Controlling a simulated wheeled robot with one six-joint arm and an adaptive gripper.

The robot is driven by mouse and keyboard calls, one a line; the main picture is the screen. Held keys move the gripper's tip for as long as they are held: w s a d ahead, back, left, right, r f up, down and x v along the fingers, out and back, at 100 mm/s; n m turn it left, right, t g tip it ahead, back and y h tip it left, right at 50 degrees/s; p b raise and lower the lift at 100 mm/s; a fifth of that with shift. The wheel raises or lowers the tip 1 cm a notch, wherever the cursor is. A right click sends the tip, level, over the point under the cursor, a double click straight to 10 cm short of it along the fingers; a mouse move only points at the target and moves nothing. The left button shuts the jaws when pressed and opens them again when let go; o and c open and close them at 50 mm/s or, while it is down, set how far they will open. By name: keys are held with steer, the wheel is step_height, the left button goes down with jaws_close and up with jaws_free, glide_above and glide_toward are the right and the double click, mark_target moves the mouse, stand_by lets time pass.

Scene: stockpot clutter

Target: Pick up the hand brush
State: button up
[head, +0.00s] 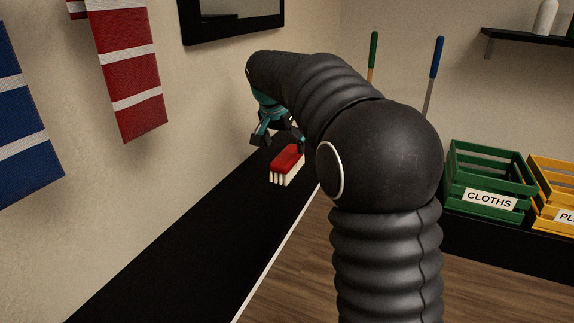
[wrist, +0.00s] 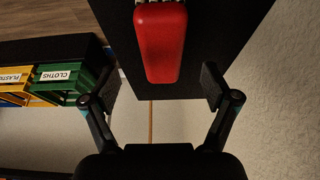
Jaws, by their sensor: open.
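The hand brush (head: 288,162) has a red back and pale bristles and rests bristles down on the black counter. In the wrist view its red back (wrist: 161,45) lies ahead of my gripper, near the top middle. My gripper (head: 278,140) is open and empty, just above and behind the brush in the head view. In the wrist view my gripper's fingers (wrist: 154,88) are spread wide, one on each side of the brush's near end, with no contact visible. Part of the bristles shows at the top edge of the wrist view.
The black counter (head: 165,245) is bare in front of the brush, along the wall. Red and blue striped towels (head: 130,85) hang at left. A green crate labelled CLOTHS (head: 487,180) and a yellow crate (head: 553,185) stand at right. Two long handles (head: 433,75) rise behind my arm.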

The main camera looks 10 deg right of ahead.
mark_target(286, 154)
steer(key=shift+b+x, duration=0.3)
steer(key=shift+x, duration=3.6)
steer(key=shift+w+a, duration=0.1)
steer(key=shift+w, duration=0.1)
steer(key=c, duration=1.4)
steer(key=shift+r, duration=0.15)
